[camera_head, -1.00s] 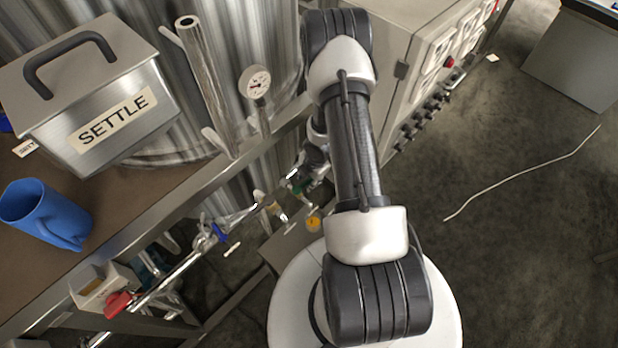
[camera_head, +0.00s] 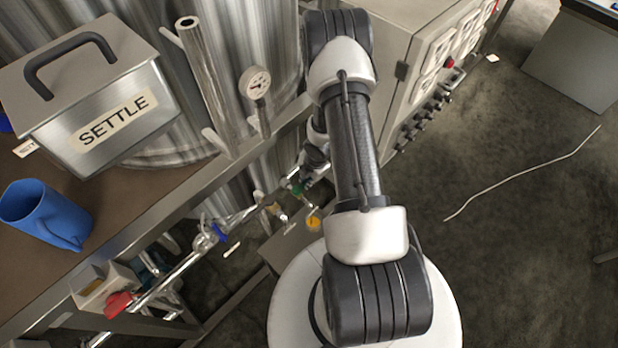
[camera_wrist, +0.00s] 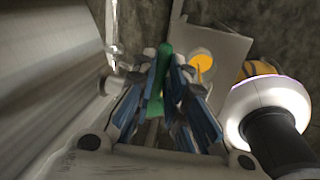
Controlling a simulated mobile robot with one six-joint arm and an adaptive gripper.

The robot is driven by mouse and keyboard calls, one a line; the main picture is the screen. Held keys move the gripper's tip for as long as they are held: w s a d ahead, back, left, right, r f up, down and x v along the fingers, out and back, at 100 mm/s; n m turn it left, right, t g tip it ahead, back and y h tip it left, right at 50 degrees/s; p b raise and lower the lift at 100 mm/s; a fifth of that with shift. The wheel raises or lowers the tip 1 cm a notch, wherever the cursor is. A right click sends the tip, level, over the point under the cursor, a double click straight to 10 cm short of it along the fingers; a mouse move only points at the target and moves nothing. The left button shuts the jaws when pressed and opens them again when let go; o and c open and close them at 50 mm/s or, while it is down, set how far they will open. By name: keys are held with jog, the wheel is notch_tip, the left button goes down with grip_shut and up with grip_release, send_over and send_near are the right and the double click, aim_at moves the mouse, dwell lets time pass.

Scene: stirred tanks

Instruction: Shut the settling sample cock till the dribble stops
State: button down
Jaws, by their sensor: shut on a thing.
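A green cock handle (camera_head: 296,190) sits at the far end of a line of metal pipework below the bench edge. In the wrist view the green handle (camera_wrist: 159,82) stands between my two blue-padded fingers. My gripper (camera_wrist: 163,95) is shut on it. In the head view my arm partly hides the gripper. A pale cup with yellow contents (camera_wrist: 203,68) is just beyond the fingers; its yellow (camera_head: 313,223) also shows in the head view. I cannot make out a dribble, and the cock's outlet is not clear.
A blue handle (camera_head: 215,234) and a red handle (camera_head: 118,303) lie along the pipework. A steel box marked SETTLE (camera_head: 100,120) and a blue jug (camera_head: 45,212) stand on the bench. A gauge (camera_head: 255,82) rises nearby. A control cabinet (camera_head: 430,60) stands right of my arm.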

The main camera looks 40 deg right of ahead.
jog(key=shift+r+n+p, duration=0.2)
jog(key=shift+n+p, duration=0.1)
jog(key=shift+p, duration=0.1)
jog(key=shift+w+f+n, duration=0.15)
jog(key=shift+w+n, duration=0.15)
jog(key=c, duration=1.6)
grip_release()
notch_tip(320, 180, up, 12)
jog(key=s, duration=0.2)
jog(key=shift+s+d, duration=0.2)
jog(key=shift+f, duration=0.15)
